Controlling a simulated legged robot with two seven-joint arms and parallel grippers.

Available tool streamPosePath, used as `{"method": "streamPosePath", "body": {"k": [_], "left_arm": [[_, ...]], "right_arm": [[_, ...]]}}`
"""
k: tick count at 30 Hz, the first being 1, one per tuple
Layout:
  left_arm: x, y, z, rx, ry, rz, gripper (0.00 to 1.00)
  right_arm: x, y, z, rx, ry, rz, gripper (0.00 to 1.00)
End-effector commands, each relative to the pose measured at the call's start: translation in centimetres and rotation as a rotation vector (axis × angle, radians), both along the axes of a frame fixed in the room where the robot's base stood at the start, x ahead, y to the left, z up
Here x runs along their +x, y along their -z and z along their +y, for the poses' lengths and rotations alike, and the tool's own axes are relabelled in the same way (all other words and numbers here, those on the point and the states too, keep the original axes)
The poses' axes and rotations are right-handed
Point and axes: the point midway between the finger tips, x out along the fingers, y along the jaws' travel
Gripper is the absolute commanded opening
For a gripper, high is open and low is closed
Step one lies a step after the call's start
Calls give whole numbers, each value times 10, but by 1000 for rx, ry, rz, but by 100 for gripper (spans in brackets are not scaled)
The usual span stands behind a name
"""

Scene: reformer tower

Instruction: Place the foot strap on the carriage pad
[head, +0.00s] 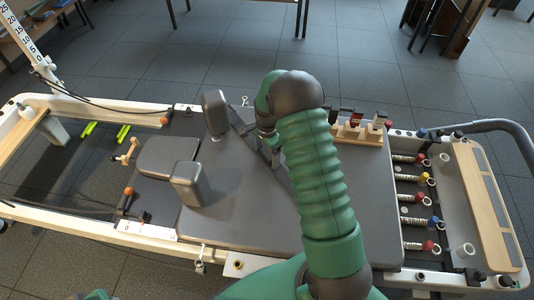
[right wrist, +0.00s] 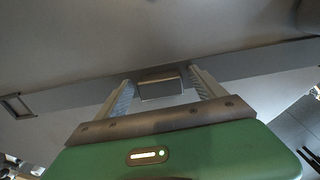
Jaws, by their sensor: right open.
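The dark grey carriage pad (head: 245,215) fills the middle of the reformer in the head view. In the right wrist view, the foot strap (right wrist: 75,97) is a flat grey band across the pad surface (right wrist: 150,35), with a metal buckle (right wrist: 16,106) at its left. My right gripper (right wrist: 163,88) is open, its two fingers on either side of a short raised piece on the band. I cannot tell if the fingertips touch it. In the head view my right gripper (head: 268,140) is over the pad's far part, partly hidden by my green arm.
Two upright shoulder rests (head: 214,114) (head: 189,184) flank a headrest (head: 167,158) on the left. A wooden block with pegs (head: 357,132) stands at the pad's far right. Springs with coloured ends (head: 420,222) and a wooden footplate (head: 487,205) lie right. The pad's near part is clear.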

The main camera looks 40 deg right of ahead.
Motion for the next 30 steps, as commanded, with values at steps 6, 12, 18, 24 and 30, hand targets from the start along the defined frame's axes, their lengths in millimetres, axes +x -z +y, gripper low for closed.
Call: {"method": "streamPosePath", "body": {"k": [6,12,18,24,30], "left_arm": [[0,-10,0,0,0,0,36],[0,-33,0,0,0,0,36],[0,-47,0,0,0,0,36],[0,-48,0,0,0,0,36],[0,-48,0,0,0,0,36]], "right_arm": [[0,-20,-1,-2,1,-2,80],[1,-73,-1,-1,2,-4,80],[1,-112,-1,0,1,-2,80],[-3,-132,30,-6,-164,-23,80],[-58,-165,157,-86,-995,-123,80]]}}
